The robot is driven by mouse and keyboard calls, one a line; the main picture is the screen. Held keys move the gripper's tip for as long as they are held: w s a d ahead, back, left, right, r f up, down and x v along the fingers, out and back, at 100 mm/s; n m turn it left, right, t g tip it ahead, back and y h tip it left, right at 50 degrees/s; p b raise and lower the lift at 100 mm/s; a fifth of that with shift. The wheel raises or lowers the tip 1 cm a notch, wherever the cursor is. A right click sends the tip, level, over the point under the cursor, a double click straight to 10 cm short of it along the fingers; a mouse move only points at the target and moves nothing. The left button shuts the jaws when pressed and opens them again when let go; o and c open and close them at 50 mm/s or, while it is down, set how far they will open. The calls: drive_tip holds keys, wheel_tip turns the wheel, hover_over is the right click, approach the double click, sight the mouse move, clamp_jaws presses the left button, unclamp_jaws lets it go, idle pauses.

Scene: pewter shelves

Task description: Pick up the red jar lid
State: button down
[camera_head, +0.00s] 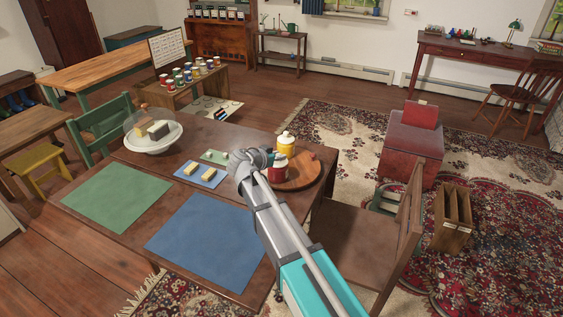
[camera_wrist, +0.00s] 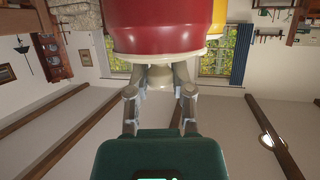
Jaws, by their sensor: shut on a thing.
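The red jar (camera_head: 279,174) stands on a round wooden board on the dark table, partly hidden by my gripper. In the wrist view, which is upside down, the red jar (camera_wrist: 165,25) fills the top. Its cream lid (camera_wrist: 160,58) appears seated on the jar, with a pale round knob (camera_wrist: 159,78). My gripper (camera_wrist: 160,76) is shut on this knob, one finger on either side. In the head view my gripper (camera_head: 256,158) is at the jar's upper left.
The yellow jar (camera_head: 286,145) stands close behind the red one on the round board (camera_head: 311,171). Left of my gripper lie a blue mat (camera_head: 201,170) with yellow blocks and a green mat (camera_head: 213,156). A glass-domed dish (camera_head: 153,143) stands farther left. A chair (camera_head: 350,240) adjoins the table's right side.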

drive_tip(key=shift+r, duration=0.1)
idle(0.3)
wheel_tip(320, 180, up, 3)
drive_tip(key=p, duration=0.3)
drive_tip(key=shift+r, duration=0.1)
drive_tip(key=s+d+r+p, duration=0.2)
drive_tip(key=s+r+p, duration=0.7)
drive_tip(key=s, duration=0.4)
drive_tip(key=shift+s+d+r+p, duration=0.35)
drive_tip(key=shift+s+d+p, duration=0.05)
drive_tip(key=shift+p, duration=0.1)
drive_tip(key=shift+r, duration=0.1)
drive_tip(key=r+p, duration=0.5)
drive_tip(key=shift+w, duration=0.2)
idle(1.1)
